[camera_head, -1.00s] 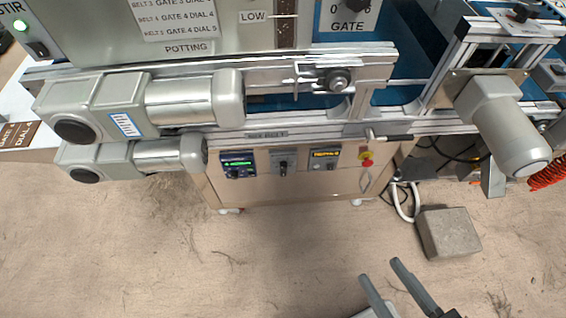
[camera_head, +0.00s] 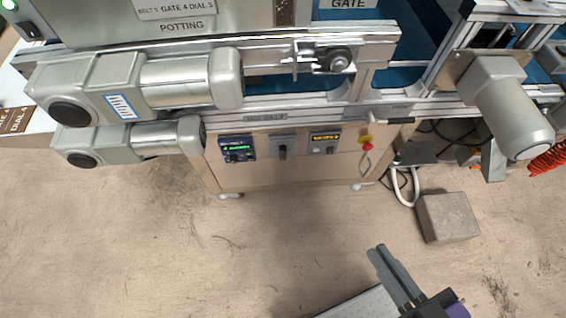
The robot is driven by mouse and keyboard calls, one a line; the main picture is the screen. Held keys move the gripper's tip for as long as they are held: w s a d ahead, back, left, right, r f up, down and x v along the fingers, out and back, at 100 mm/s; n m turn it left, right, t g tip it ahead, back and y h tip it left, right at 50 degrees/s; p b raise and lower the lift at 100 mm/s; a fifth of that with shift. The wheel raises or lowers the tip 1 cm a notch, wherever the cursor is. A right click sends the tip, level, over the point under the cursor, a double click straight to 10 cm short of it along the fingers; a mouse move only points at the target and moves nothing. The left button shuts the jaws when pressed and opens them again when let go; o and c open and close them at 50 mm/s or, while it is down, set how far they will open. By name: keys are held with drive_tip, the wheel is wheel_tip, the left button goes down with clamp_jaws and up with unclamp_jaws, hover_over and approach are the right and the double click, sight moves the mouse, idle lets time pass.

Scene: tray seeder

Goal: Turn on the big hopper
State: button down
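No label reading "big hopper" is legible. A large grey housing (camera_head: 90,22) with a "POTTING" label fills the upper left, its top cut off. At its left are a lit green light (camera_head: 9,5) and a dark rocker switch (camera_head: 27,32). A panel below the belt holds a green-lit display unit (camera_head: 237,148), a dark switch (camera_head: 282,147) and an orange-lit display unit (camera_head: 325,143). A red button on yellow (camera_head: 366,144) is at its right. My gripper (camera_head: 381,249) is low right, over the floor, away from all controls. Its fingers look close together, their gap unclear.
Two grey motors (camera_head: 135,85) (camera_head: 130,142) jut out at the left and another (camera_head: 505,105) at the right. A grey block (camera_head: 447,218) lies on the floor beside a white looped cable (camera_head: 405,187). The floor in front of the panel is clear.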

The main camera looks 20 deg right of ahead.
sight(283, 157)
drive_tip(key=w+a+f+n+y+b, duration=0.1)
drive_tip(key=w+a+f+n+b, duration=0.2)
drive_tip(key=w+f+b, duration=0.6)
drive_tip(key=w+a+f+n+y+b, duration=0.1)
drive_tip(key=w+a+f+n+b, duration=0.25)
drive_tip(key=f, duration=0.85)
drive_tip(key=w+a+f+n+b, duration=0.3)
drive_tip(key=w+f+b, duration=0.4)
drive_tip(key=f, duration=0.4)
drive_tip(key=w+f+n+h+b, duration=0.2)
drive_tip(key=w+f+n+b, duration=0.15)
drive_tip(key=w+f, duration=0.4)
drive_tip(key=w+d+h, duration=0.1)
drive_tip(key=d+h, duration=0.2)
drive_tip(key=w+d+n+h, duration=0.1)
drive_tip(key=d+h, duration=0.1)
drive_tip(key=shift+w+d+f+t+b, duration=0.15)
drive_tip(key=shift+w+t+b, duration=0.15)
drive_tip(key=shift+t+b, duration=0.1)
drive_tip(key=shift+w, duration=0.1)
drive_tip(key=b+x, duration=0.2)
drive_tip(key=x, duration=1.1)
drive_tip(key=shift+w+d, duration=0.2)
drive_tip(key=shift+w, duration=0.15)
